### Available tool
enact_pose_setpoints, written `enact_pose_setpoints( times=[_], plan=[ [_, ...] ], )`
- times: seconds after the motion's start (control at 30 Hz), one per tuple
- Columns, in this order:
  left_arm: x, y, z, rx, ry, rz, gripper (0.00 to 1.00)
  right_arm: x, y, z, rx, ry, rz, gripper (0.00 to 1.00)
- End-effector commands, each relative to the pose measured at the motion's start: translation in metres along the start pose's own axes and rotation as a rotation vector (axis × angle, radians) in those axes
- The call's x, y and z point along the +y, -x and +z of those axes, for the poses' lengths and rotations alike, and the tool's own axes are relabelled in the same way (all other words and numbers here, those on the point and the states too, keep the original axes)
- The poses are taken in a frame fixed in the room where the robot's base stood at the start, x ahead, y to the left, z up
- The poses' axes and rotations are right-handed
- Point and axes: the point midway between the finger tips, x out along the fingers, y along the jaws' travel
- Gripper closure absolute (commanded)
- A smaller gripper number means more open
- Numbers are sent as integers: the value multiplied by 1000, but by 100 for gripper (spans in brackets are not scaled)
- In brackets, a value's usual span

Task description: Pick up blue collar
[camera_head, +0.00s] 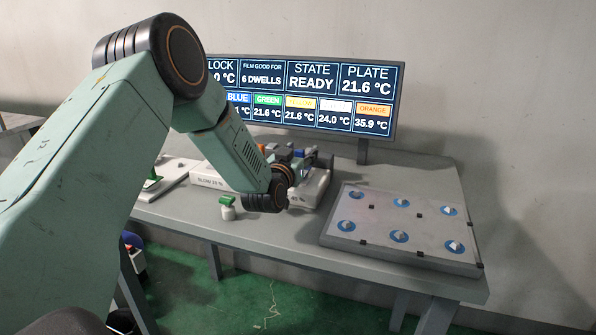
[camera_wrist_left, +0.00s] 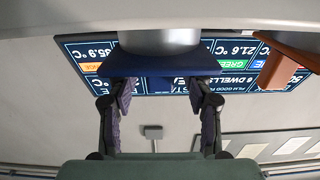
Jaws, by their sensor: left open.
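My left arm comes in from the left in the head view, and its gripper (camera_head: 306,160) is over the far side of the bench, partly hidden by the wrist. A dark blue collar (camera_wrist_left: 165,66) lies just beyond the fingertips, around or against a grey cylinder (camera_wrist_left: 160,40). I cannot tell whether the fingertips touch it. An orange-brown part (camera_wrist_left: 285,62) is to its right. My right gripper is not in view.
A grey plate (camera_head: 385,222) with several blue round spots and pale pieces lies on the right of the bench (camera_head: 270,240). A display screen (camera_head: 330,85) stands behind.

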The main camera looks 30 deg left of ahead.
Motion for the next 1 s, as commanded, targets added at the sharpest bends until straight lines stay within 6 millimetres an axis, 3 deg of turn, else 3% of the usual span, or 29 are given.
enact_pose_setpoints(
  times=[0.17,0.77,1.0],
  plan=[
    [0,-1,0,0,0,-1,49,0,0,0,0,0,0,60],
    [0,0,0,-1,0,0,99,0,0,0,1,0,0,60],
    [0,0,0,-1,0,-1,100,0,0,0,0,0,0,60]
  ],
)
